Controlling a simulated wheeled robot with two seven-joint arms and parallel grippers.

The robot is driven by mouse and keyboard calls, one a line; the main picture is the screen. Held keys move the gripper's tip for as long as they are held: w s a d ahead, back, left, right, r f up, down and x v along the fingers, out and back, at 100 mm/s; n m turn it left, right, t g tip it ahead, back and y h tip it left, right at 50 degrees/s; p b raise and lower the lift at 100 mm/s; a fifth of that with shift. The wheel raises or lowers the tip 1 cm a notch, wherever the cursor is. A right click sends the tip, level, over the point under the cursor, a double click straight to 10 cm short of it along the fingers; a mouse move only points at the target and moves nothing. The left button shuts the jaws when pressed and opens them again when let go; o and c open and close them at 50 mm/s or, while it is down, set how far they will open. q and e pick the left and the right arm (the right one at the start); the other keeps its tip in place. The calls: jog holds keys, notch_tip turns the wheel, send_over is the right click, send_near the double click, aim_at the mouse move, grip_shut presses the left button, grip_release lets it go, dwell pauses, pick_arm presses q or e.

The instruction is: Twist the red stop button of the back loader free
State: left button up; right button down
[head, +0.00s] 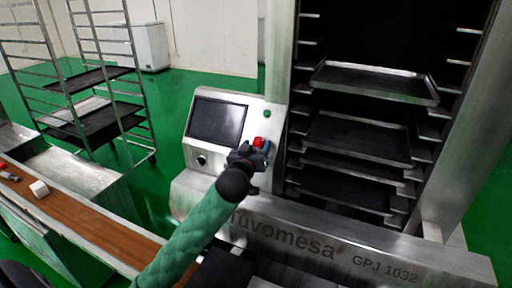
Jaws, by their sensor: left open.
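The back loader's control panel (252,103) is a pale metal box with a dark screen (217,121). The red stop button (259,141) is at the panel's lower right, partly hidden by my left gripper. My left gripper (262,150) is open at the button, with its fingers close around or beside it; I cannot tell whether they touch it. A green button (267,114) is above the red one, and a black knob (201,160) is below the screen. My right gripper is not in view.
The tall loader rack with dark trays (358,137) stands right of the panel. A brown conveyor belt (85,225) runs at lower left, with a small white block (39,188) on it. A wheeled tray rack (140,120) stands on the green floor behind.

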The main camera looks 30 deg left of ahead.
pick_arm(q)
jog(key=shift+w, duration=0.1)
jog(key=c, duration=1)
